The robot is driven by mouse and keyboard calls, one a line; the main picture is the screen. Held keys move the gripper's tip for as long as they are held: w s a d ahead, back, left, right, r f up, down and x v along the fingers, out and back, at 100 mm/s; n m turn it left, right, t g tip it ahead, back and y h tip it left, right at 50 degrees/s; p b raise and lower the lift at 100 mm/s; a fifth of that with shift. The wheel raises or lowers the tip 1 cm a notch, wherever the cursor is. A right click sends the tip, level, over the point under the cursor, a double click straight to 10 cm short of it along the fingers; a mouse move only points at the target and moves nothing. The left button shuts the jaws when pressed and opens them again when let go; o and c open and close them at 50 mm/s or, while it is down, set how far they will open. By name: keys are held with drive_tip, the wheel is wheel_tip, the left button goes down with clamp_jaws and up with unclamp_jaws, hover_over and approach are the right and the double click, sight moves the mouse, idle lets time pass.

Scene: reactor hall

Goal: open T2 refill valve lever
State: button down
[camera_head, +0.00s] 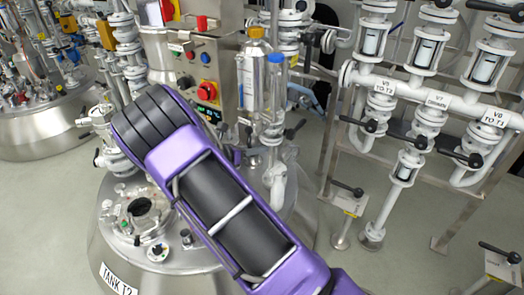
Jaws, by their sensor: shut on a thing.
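Tank T2 (120,262) is a steel vessel at the lower left, labelled "TANK T2" (117,281). My purple and black arm crosses over its lid and hides much of it. My gripper is hidden behind the arm, so its fingers and what they touch do not show. A black lever (294,130) shows beside the glass vessels right of the arm. Another dark lever (97,158) shows on the white fittings left of the arm. I cannot tell which lever is the T2 refill valve lever, or its position.
A control box (200,70) with a red knob stands behind the arm. Capped glass vessels (276,85) stand right of it. White piping (440,95) with black-handled valves and labels, one reading "TO T2", fills the right. Another tank (45,125) stands at left. Grey floor shows between.

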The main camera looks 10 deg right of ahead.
drive_tip(key=shift+w+a+f+m+t+y+b, duration=0.1)
drive_tip(key=shift+w+a+m+t+y+b, duration=0.3)
drive_tip(key=shift+w+a+m+y+b, duration=0.3)
drive_tip(key=shift+s+d, duration=0.1)
drive_tip(key=c, duration=0.8)
unclamp_jaws()
drive_tip(key=p+v, duration=0.1)
drive_tip(key=v, duration=1.6)
drive_tip(key=shift+s+a, duration=0.1)
drive_tip(key=shift+a, duration=0.15)
